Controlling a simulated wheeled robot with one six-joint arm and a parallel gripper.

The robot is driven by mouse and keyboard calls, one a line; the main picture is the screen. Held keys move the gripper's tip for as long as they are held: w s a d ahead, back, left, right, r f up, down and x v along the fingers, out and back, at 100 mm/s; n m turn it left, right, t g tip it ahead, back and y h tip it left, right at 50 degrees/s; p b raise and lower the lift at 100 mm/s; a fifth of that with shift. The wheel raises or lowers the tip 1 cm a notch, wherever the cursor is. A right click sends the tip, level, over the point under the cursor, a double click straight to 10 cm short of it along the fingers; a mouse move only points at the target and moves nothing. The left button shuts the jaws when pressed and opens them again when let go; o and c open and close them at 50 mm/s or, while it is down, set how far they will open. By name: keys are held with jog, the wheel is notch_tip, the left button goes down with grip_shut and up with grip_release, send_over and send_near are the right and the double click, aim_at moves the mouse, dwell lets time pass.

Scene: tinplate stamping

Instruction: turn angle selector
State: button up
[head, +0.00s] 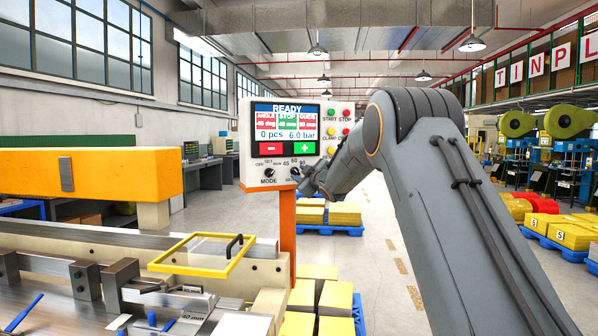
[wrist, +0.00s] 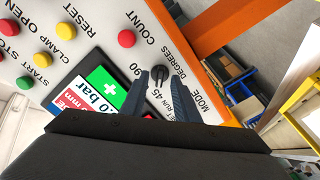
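The angle selector is a small dark knob (wrist: 160,73) on the white control panel (head: 244,150), with 45, 60, 90 and DEGREES printed around it. In the wrist view my gripper (wrist: 161,76) is open, with one fingertip on each side of the knob and visible gaps. I cannot tell how deep the fingertips reach or exactly where the knob points. The screen (head: 286,121) reads READY, with a red angle box, a green stop box and a red third box.
The MODE knob (head: 269,174) is left of the selector. Coloured push buttons (head: 345,132) line the panel's right side. An orange post (head: 287,230) carries the panel. A machine with a yellow frame (head: 160,268) is at left; yellow stacks (head: 335,300) stand behind the post.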

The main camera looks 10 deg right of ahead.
jog(key=shift+x, duration=0.95)
jog(key=shift+c, duration=0.4)
grip_shut()
